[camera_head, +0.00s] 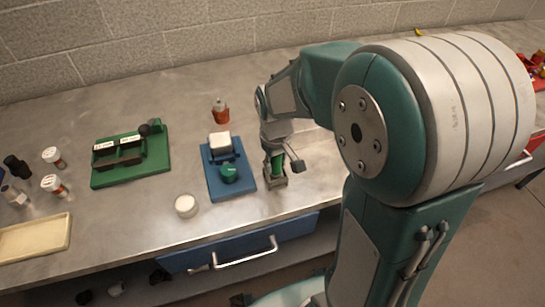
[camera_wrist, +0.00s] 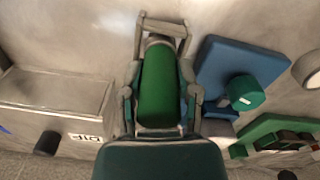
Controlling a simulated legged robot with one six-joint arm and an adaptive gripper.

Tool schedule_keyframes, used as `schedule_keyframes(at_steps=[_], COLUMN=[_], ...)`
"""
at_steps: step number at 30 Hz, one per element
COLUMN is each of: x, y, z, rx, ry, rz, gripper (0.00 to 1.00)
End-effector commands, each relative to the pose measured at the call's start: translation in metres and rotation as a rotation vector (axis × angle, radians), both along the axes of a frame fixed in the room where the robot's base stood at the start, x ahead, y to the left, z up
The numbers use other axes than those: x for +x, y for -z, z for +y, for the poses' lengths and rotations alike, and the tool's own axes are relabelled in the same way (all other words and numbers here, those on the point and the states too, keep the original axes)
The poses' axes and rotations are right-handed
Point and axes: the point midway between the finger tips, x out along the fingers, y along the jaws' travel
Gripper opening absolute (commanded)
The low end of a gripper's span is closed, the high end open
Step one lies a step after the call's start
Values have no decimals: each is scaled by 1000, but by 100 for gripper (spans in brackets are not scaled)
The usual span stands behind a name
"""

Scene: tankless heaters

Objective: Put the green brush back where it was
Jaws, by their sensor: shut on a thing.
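My gripper (camera_head: 277,170) points down just right of the blue stand, close above the steel counter. In the wrist view its fingers (camera_wrist: 160,75) are closed around a green rounded body, which I take as the green brush (camera_wrist: 158,88). The lower end of the brush is hidden, and I cannot tell whether it touches the counter. In the head view only a little green shows between the fingers. The blue stand (camera_head: 215,185) carries a green knob-like piece (camera_head: 228,173) and a white block (camera_head: 220,143); it also shows in the wrist view (camera_wrist: 225,65).
A green tray with dark parts (camera_head: 130,157) lies left of the stand. A white round jar (camera_head: 186,206) stands near the front edge, and an orange-brown bottle (camera_head: 220,112) behind the stand. Several small bottles and a cream tray (camera_head: 35,238) are at far left. A blue drawer (camera_head: 235,243) is below.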

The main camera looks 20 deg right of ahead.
Motion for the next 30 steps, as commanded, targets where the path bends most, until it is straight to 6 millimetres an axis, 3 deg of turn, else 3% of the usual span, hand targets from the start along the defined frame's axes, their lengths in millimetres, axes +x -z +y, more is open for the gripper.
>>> schedule_keyframes(at_steps=[14, 15, 16, 30], x=[-2, -2, -2, -1], y=[10, 10, 10, 4], z=[0, 0, 0, 0], rx=[0, -1, -1, 0], ry=[0, 0, 0, 0], rz=[-3, -3, -3, -6], gripper=[0, 60, 73, 76])
